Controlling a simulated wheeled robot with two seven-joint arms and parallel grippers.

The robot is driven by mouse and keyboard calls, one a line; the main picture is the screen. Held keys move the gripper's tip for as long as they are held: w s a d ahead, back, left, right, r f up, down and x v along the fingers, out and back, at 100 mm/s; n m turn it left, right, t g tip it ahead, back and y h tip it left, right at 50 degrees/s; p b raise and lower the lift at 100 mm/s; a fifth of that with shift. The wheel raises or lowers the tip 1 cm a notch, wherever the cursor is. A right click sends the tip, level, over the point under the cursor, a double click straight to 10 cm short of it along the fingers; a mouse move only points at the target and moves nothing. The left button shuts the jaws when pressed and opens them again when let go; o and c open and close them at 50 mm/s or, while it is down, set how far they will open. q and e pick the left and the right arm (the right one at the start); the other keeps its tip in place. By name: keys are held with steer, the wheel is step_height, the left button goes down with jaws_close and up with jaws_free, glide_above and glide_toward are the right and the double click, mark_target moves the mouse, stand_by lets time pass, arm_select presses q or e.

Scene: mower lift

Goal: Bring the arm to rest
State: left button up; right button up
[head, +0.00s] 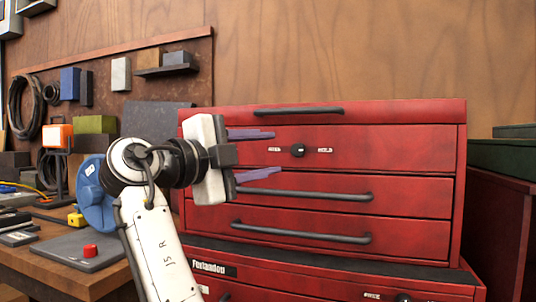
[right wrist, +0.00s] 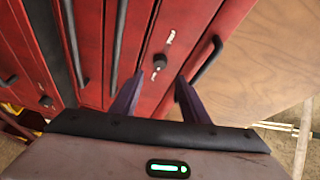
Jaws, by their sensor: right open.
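My right arm (head: 160,245) reaches up from the bottom of the head view. Its right gripper (head: 268,154) points right, in front of the upper drawers of a red tool chest (head: 400,145). The two purple fingers are apart with nothing between them. In the right wrist view the fingers (right wrist: 158,90) are also spread, with the red chest front and a round black knob (right wrist: 159,61) beyond them. I cannot tell whether the fingertips touch the chest. My left gripper is not in view.
A wooden workbench (head: 75,270) stands at the left with a grey device with a red button (head: 90,251) on it. A pegboard (head: 195,95) with several items hangs behind. Black drawer handles (head: 300,237) stick out from the chest. A dark green case (head: 502,157) lies at the right.

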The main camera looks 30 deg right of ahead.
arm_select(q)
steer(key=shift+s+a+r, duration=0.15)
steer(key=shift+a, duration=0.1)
arm_select(e)
steer(key=shift+v, duration=1)
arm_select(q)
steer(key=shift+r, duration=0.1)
